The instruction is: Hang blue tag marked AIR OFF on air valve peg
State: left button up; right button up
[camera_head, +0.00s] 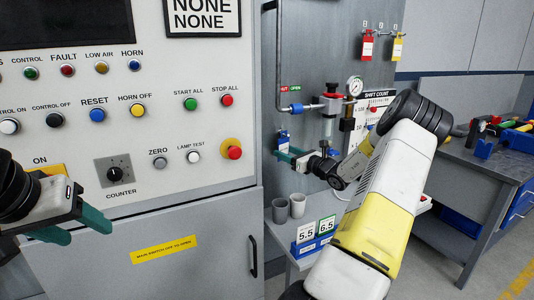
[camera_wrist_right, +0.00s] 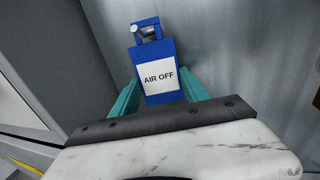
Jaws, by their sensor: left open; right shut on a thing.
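The blue tag (camera_wrist_right: 157,75) has a white label reading AIR OFF and a blue loop at its top. In the right wrist view it stands upright between the teal fingers of my right gripper (camera_wrist_right: 158,98), which is shut on it. A grey peg end (camera_wrist_right: 147,32) shows within the loop; I cannot tell whether it passes through. In the head view the tag (camera_head: 283,138) is small, against the grey panel below the air valve (camera_head: 296,108), at my right gripper (camera_head: 284,154). My left gripper (camera_head: 75,225) is open and empty before the control cabinet.
Red (camera_head: 367,46) and yellow (camera_head: 398,47) tags hang high on the panel. Pipes, a gauge (camera_head: 354,87) and a shift count board (camera_head: 378,100) are near my right arm. Grey cups (camera_head: 297,205) and number cards (camera_head: 316,233) stand on a low shelf below.

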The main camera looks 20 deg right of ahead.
jog(key=o, duration=1.2)
jog(key=v, duration=0.7)
jog(key=shift+s+d, duration=0.15)
jog(key=shift+s, duration=0.25)
jog(key=shift+s+f, duration=0.1)
